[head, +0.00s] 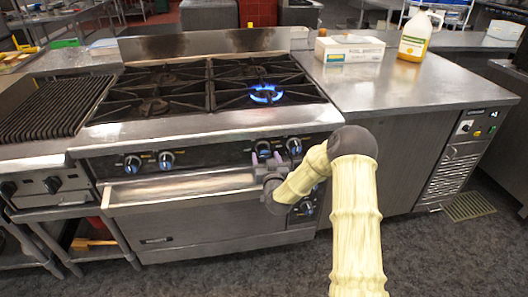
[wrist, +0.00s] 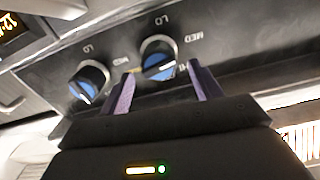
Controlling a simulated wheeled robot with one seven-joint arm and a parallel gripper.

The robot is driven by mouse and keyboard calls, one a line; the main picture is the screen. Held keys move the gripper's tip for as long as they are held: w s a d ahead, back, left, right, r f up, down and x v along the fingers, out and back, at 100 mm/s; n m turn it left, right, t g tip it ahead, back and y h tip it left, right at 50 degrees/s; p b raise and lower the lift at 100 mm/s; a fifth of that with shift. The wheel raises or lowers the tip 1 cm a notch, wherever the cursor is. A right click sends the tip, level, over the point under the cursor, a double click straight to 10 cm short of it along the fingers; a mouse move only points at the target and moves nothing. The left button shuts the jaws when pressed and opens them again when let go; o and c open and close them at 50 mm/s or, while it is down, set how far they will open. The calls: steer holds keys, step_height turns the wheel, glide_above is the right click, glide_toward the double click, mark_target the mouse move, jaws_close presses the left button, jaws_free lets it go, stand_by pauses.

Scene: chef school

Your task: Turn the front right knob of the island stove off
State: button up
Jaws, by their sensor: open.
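The island stove (head: 200,127) has four knobs on its front panel, two left and two right. The right pair is a left knob (head: 263,149) and a right knob (head: 294,146). A blue flame burns on the front right burner (head: 265,94). My gripper (head: 266,158) is open at the panel, by the left knob of that pair. In the wrist view, one blue-faced knob (wrist: 158,58) sits ahead of and between my purple fingertips (wrist: 161,70), with a second knob (wrist: 88,82) to the left. I cannot tell whether the fingers touch the knob.
An oven handle ledge (head: 180,192) juts out below the knobs. Another knob (head: 306,208) is low on the right, partly behind my arm. A counter on the right holds a white box (head: 349,48) and a yellow jug (head: 414,40). A grill (head: 50,108) adjoins on the left.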

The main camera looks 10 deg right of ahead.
mark_target(265, 154)
steer(key=shift+w, duration=2.1)
steer(key=c, duration=1)
